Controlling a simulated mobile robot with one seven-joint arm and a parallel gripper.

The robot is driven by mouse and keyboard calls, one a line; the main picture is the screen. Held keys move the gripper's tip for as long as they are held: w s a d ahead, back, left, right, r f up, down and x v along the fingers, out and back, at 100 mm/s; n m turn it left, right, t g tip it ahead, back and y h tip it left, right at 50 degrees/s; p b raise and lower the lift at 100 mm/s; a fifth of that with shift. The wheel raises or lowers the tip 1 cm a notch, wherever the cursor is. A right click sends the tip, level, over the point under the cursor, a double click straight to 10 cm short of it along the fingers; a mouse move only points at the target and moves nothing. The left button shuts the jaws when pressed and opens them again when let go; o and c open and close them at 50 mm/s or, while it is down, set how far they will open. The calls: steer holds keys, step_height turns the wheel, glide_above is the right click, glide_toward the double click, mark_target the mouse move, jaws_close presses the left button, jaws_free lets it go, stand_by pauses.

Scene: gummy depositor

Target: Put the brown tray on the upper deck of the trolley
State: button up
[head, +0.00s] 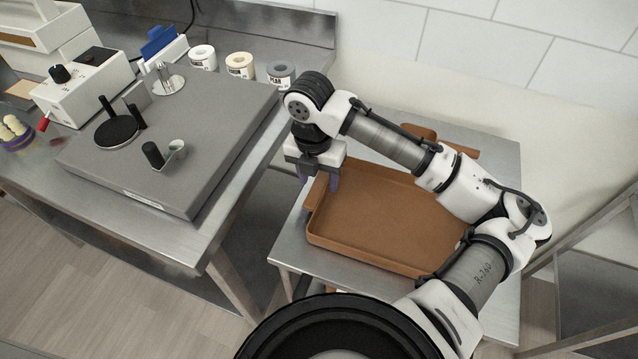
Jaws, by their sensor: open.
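The brown tray (385,222) is rectangular, empty and shallow, with raised end handles. It lies flat on a steel surface (290,249) at the right that looks like the top of a trolley or small table; I cannot tell which. My gripper (318,180) points down at the tray's left end, with its fingers at the left handle. The jaws are open. My arm crosses over the tray and hides part of its right side and far edge.
A steel bench (215,235) on the left carries a grey machine (195,150), several labelled tubs (240,65), a white box with a knob (88,85) and a blue-topped item (160,45). A metal frame (590,262) stands at the far right. A tiled wall closes the back.

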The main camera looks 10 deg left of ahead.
step_height(320, 180, up, 9)
steer(key=shift+a, duration=0.3)
stand_by(0.5)
